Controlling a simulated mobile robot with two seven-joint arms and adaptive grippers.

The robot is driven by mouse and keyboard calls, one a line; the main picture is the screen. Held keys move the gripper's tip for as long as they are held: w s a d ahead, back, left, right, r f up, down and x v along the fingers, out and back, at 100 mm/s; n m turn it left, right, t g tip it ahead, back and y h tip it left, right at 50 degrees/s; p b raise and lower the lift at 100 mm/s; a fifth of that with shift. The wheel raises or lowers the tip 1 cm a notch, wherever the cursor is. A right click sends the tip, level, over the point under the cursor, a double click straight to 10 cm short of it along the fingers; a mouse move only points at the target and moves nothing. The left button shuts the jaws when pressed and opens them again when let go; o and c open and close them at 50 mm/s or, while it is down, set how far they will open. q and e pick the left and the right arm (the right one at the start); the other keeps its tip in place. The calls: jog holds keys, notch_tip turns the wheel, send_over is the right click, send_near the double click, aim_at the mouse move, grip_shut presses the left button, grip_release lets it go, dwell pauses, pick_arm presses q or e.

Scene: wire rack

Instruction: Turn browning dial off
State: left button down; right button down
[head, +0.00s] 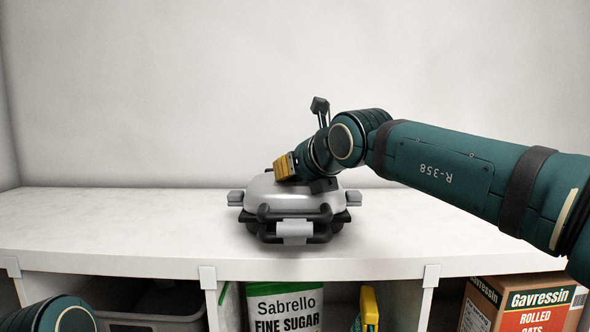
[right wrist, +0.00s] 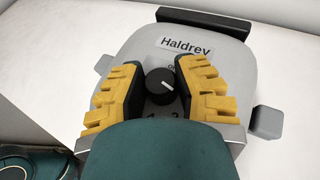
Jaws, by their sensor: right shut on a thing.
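A grey-white appliance (head: 318,197) with black trim and a front latch sits on the white shelf top. Its black round browning dial (right wrist: 160,85) shows in the right wrist view, below a "Haldrey" label. The dial's white mark points to the upper right. A partly hidden "O…" marking is just above it and a "2" below. My right gripper (right wrist: 160,76) reaches down onto the lid, its yellow-padded fingers shut on the dial from both sides. In the head view the right gripper (head: 285,167) hides the dial. My left gripper is out of view; only part of that arm shows lower left.
The white shelf top (head: 120,225) is clear on both sides of the appliance. Below it stand a grey bin (head: 150,322), a Sabrello sugar bag (head: 285,308), a yellow bottle (head: 369,308) and a Gavressin oats box (head: 520,305). A white wall is behind.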

jog(key=shift+f+n+g+y, duration=0.1)
jog(key=shift+n+g+y, duration=0.2)
jog(key=shift+n+y, duration=0.1)
jog(key=c, duration=0.6)
grip_release()
jog(key=shift+w, duration=0.1)
jog(key=shift+c, duration=0.2)
jog(key=v, duration=0.6)
jog(key=shift+d, duration=0.1)
jog(key=shift+s+d+r, duration=0.2)
jog(key=shift+s+r, duration=0.1)
jog(key=shift+s, duration=0.3)
jog(key=shift+s, duration=0.1)
